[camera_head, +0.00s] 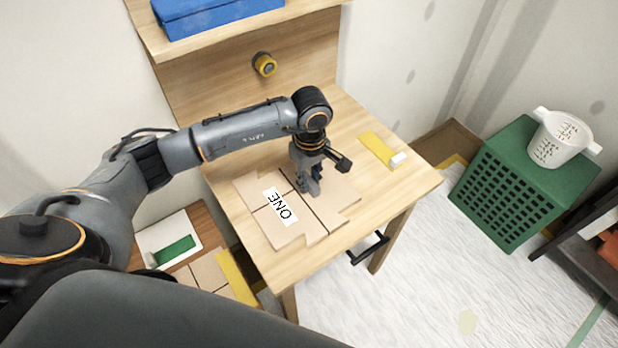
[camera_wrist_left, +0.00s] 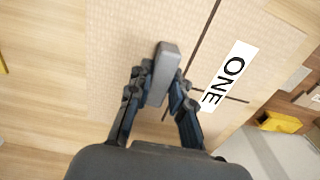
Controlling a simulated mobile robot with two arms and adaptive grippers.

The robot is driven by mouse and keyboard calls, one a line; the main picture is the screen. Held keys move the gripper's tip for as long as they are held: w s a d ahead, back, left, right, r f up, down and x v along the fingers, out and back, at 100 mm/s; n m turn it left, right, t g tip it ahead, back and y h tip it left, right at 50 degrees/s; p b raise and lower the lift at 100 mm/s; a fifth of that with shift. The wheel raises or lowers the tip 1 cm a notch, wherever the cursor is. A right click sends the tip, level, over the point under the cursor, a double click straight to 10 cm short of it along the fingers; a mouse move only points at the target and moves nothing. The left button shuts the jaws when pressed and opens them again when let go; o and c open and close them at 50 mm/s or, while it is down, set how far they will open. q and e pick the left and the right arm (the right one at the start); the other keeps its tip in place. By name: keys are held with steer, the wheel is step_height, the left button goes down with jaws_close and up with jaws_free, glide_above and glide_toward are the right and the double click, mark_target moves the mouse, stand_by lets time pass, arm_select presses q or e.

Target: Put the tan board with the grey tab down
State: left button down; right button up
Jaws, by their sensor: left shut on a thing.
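The tan board (camera_head: 338,204) lies at the table's middle, at or just above the wooden top; I cannot tell if it touches. In the left wrist view the board (camera_wrist_left: 128,40) fills the middle, and its grey tab (camera_wrist_left: 167,62) stands up between my fingers. My left gripper (camera_head: 312,190) points down over the board; in the left wrist view the left gripper (camera_wrist_left: 160,92) is shut on the grey tab. Tan pieces with a white label reading "ONE" (camera_head: 280,206) lie on its left, with a dark seam between. My right gripper is not in view.
The wooden table (camera_head: 400,182) has free room at right and back. A yellow strip with a white end (camera_head: 380,150) lies at its right. A blue box (camera_head: 215,14) sits on the shelf above. A green crate (camera_head: 515,190) with a white basket (camera_head: 562,140) stands at right.

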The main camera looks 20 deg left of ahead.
arm_select(q)
steer(key=c, duration=1.2)
jaws_free()
steer(key=shift+r+p, duration=0.1)
steer(key=shift+p, duration=0.2)
step_height(320, 180, up, 12)
steer(key=b, duration=0.2)
steer(key=shift+w, duration=0.1)
